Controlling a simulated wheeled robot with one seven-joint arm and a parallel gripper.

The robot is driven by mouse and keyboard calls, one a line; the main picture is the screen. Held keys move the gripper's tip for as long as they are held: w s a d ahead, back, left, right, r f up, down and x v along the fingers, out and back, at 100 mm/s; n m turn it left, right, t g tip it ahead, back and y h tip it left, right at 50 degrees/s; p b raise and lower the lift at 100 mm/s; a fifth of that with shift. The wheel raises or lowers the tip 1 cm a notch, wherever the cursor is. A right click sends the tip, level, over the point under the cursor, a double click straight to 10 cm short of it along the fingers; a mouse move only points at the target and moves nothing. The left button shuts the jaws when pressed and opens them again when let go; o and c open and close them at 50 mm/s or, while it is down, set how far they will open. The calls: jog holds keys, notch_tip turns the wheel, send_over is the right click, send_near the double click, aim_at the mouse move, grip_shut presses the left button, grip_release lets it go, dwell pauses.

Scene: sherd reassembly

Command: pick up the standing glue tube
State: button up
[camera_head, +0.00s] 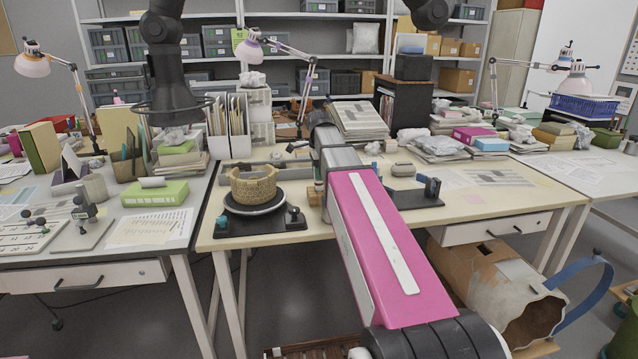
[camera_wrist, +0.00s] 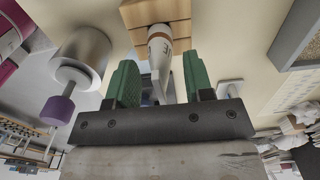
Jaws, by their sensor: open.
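The glue tube (camera_wrist: 160,44) is pale with a brownish band and dark print. In the wrist view it stands with one end at a light wooden block (camera_wrist: 178,12). My gripper (camera_wrist: 158,78) has green fingers spread apart, one on each side of the tube. In the head view my own arm hides the tube and the fingers.
A grey metal cylinder (camera_wrist: 84,52) with a purple end lies close to the left finger. On the table (camera_head: 470,205), a partly rebuilt pot (camera_head: 253,184) sits on a dark turntable left of my arm. Stacked papers (camera_head: 358,120) stand behind.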

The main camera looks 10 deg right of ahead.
jog(key=c, duration=0.8)
